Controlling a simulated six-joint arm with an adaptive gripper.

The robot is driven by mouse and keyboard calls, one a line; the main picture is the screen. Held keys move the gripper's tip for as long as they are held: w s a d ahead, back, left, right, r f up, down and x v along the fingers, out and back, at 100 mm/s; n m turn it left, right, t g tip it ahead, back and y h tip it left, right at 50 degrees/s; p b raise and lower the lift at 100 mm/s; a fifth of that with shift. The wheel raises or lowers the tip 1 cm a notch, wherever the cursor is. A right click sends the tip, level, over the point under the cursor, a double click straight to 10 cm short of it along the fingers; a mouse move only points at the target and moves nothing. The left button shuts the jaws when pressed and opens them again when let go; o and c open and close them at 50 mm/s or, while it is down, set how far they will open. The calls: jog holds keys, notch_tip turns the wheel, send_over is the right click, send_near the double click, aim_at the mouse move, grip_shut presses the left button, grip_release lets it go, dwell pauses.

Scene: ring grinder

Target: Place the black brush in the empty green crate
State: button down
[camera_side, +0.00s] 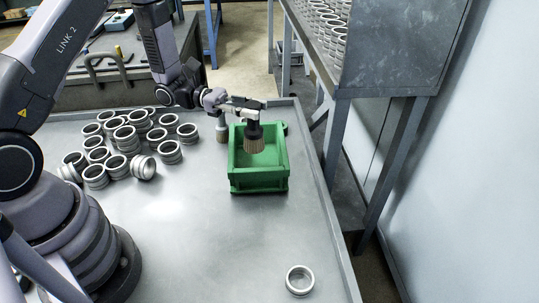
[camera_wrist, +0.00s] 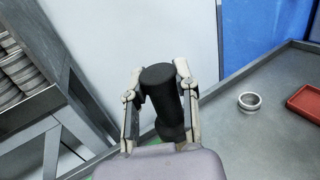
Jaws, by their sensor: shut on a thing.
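The green crate (camera_side: 258,181) stands on the metal table, right of the middle. My gripper (camera_side: 252,108) is shut on the black brush (camera_side: 253,135), which hangs upright with its tan bristles down. In the side view the brush is over the crate's opening; I cannot tell whether the bristles are below the rim. In the wrist view the brush's black handle (camera_wrist: 165,95) is between the two fingers of my gripper (camera_wrist: 160,82). The crate's inside is partly hidden by the brush, and the part that shows is bare.
Several metal rings (camera_side: 125,140) are heaped left of the crate. A tan-and-grey object (camera_side: 221,130) stands close to its left side. A lone ring (camera_side: 300,280) lies near the front. A red tray (camera_wrist: 306,102) shows in the wrist view. A metal rack (camera_side: 375,60) stands beyond the table's right edge.

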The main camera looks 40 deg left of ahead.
jog(key=w+a+n+t+y, duration=0.25)
jog(key=w+a+t, duration=0.3)
jog(key=a, duration=0.35)
notch_tip(320, 180, down, 15)
jog(key=shift+d+n+g, duration=0.25)
jog(key=shift+n+g, duration=0.1)
jog(key=shift+n, duration=0.1)
jog(key=shift+h, duration=0.25)
jog(key=c, duration=0.8)
grip_release()
jog(key=shift+c, duration=0.2)
